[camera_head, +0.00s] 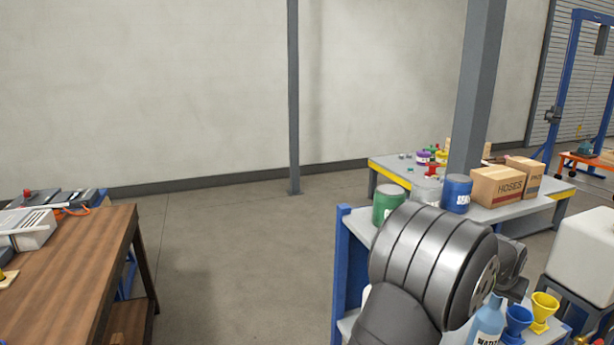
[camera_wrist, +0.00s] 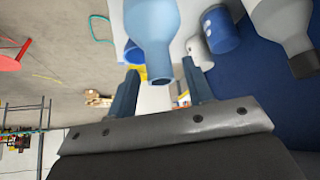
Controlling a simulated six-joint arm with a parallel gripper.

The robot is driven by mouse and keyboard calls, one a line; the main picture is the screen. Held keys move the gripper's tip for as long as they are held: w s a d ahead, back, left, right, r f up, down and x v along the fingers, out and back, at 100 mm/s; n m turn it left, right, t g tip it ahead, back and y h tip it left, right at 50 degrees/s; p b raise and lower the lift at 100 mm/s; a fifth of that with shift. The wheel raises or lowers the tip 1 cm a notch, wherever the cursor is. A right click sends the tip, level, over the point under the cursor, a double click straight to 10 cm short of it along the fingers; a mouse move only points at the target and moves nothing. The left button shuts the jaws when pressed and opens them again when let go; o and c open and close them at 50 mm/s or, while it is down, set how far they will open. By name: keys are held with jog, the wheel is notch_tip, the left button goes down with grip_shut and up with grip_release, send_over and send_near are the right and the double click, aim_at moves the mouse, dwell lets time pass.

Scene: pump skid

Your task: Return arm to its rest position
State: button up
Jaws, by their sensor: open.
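My gripper (camera_wrist: 159,70) shows in the wrist view with its two dark fingers spread apart. A light blue bottle (camera_wrist: 150,30) is beyond the fingers, its narrow end pointing into the gap between them. I cannot tell how far it is from the fingertips, and I see no finger closed on it. In the head view my arm's dark grey links fill the lower right and the gripper cannot be made out. A light blue bottle (camera_head: 487,325) stands just right of the arm there.
Near the arm are a blue funnel (camera_head: 517,320), a yellow funnel (camera_head: 543,308), a green can (camera_head: 387,205) and a blue can (camera_head: 456,193). Boxes (camera_head: 497,187) sit by a grey pillar (camera_head: 476,85). A wooden bench (camera_head: 75,260) is at left. Floor (camera_head: 240,255) between is clear.

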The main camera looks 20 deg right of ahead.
jog(key=x, duration=0.3)
jog(key=shift+f, duration=0.25)
jog(key=r, duration=0.5)
jog(key=shift+s, duration=0.2)
jog(key=s+a+r, duration=0.2)
jog(key=s+r, duration=0.5)
jog(key=s, duration=0.4)
jog(key=w+a+r+n+t+y, duration=0.1)
jog(key=w+a+r+n, duration=0.2)
jog(key=w+a+r, duration=0.4)
jog(key=w+a+r+n+t+y, duration=0.1)
jog(key=w+a+r+n, duration=0.2)
jog(key=w+a+r, duration=0.4)
jog(key=w+a+r+n+t+y, duration=0.1)
jog(key=w+a+r+n, duration=0.3)
jog(key=r, duration=1.4)
jog(key=shift+w+a+r+t+y, duration=0.4)
jog(key=shift+w+a+y, duration=0.2)
jog(key=shift+w+a, duration=1.25)
jog(key=shift+s+a, duration=0.3)
jog(key=shift+s, duration=0.05)
